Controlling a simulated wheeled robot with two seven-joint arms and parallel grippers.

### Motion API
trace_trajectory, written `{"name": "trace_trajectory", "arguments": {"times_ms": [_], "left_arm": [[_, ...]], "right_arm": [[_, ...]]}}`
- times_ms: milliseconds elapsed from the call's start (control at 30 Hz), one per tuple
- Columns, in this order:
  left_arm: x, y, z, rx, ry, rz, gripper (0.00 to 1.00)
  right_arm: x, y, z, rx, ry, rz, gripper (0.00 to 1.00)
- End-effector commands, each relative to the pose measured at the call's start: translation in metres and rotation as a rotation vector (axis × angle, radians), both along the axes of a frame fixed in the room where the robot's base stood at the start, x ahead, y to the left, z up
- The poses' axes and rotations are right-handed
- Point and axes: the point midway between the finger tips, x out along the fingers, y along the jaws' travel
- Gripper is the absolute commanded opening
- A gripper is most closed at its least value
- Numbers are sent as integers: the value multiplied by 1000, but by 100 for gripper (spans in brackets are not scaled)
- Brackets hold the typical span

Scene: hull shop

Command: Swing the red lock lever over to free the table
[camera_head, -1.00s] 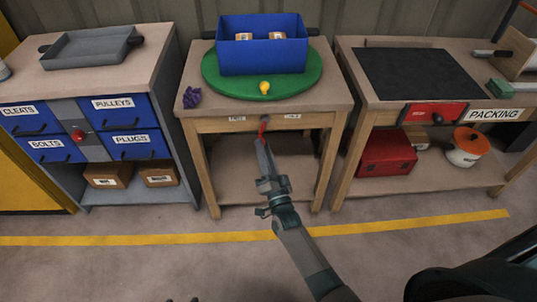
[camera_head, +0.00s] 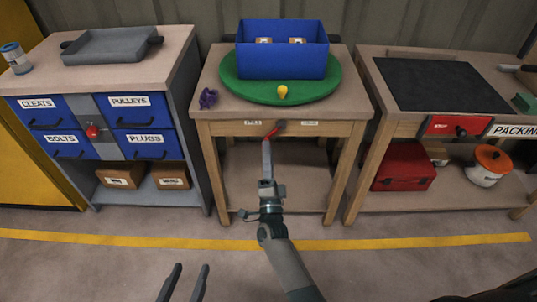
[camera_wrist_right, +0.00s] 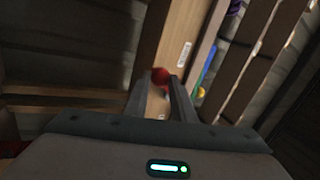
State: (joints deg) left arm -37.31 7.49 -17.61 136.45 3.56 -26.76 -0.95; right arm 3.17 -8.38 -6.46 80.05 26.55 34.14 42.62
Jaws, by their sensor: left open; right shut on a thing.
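The red lock lever (camera_head: 272,132) is on the front apron of the middle workbench (camera_head: 215,112), between two small labels, a left one (camera_head: 252,122) and a right one (camera_head: 310,122), too small to read surely. It leans down and left from its pivot. My right gripper (camera_head: 267,142) is shut on the lever's lower end; its red knob (camera_wrist_right: 160,76) shows between the fingertips in the right wrist view. The round green turntable (camera_head: 240,88) on the bench carries a blue bin (camera_head: 283,64) and a yellow knob (camera_head: 283,92). My left gripper (camera_head: 184,283) is open and empty, low over the floor.
A purple crumpled thing (camera_head: 208,98) lies left of the turntable. A drawer cabinet (camera_head: 90,120) stands left, with a grey tray (camera_head: 112,46) on top. The packing bench (camera_head: 400,130) stands right. The floor in front, crossed by a yellow line (camera_head: 400,243), is clear.

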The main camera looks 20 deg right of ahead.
Motion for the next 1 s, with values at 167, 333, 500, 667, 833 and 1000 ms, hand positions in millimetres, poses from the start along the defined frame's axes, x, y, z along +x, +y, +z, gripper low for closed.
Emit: {"name": "trace_trajectory", "arguments": {"times_ms": [167,333,500,667,833,1000], "left_arm": [[0,0,0,0,1,0,43],[0,0,0,1,1,0,43],[0,0,0,1,1,0,43],[0,0,0,1,1,0,43],[0,0,0,3,4,-1,43],[0,0,-2,4,10,-1,43]], "right_arm": [[0,1,1,1,-2,1,0],[0,1,1,0,-2,1,40],[0,1,1,-1,-2,0,40],[-3,1,-1,0,-1,0,40],[-14,3,-6,0,0,1,40],[-37,8,-16,0,1,1,40]]}}
